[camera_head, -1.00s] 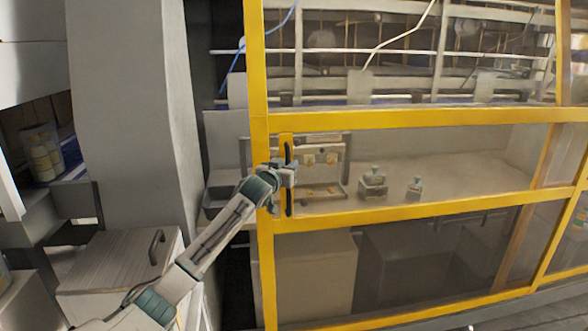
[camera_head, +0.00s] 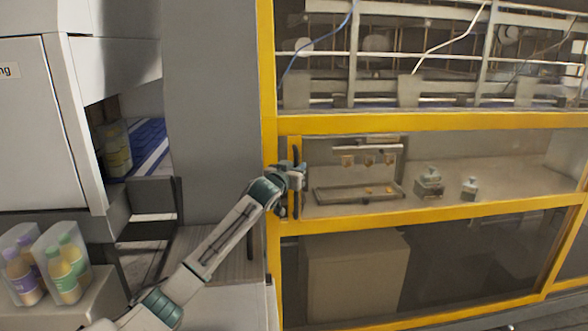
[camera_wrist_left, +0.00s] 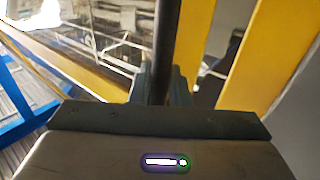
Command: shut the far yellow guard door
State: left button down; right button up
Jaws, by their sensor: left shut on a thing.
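The yellow-framed guard door (camera_head: 400,122) with clear panels fills the right of the head view. Its left upright stands close beside the grey column, with no clear gap showing between them. A dark vertical handle (camera_head: 297,155) is on the door's left edge. My left gripper (camera_head: 300,176) is at the handle and shut on it. In the left wrist view the dark handle bar (camera_wrist_left: 163,50) runs up from between the fingers, with yellow frame (camera_wrist_left: 255,55) to the right. My right gripper is not in view.
A grey column (camera_head: 212,110) stands left of the door. Bottles in clear packs (camera_head: 65,265) sit on a surface at lower left. Behind the panels are a small rack (camera_head: 360,185) and two small items (camera_head: 430,182). A wooden-topped cabinet (camera_head: 215,250) is behind my left arm.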

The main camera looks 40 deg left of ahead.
pick_arm(q)
jog(key=shift+r, duration=0.1)
jog(key=c, duration=1.6)
grip_release()
jog(key=shift+a, duration=0.1)
jog(key=shift+o, duration=1)
jog(key=shift+s+a, duration=0.15)
jog(key=shift+s, duration=0.05)
jog(key=b+v, duration=0.6)
jog(key=v, duration=0.4)
jog(key=shift+s, duration=0.4)
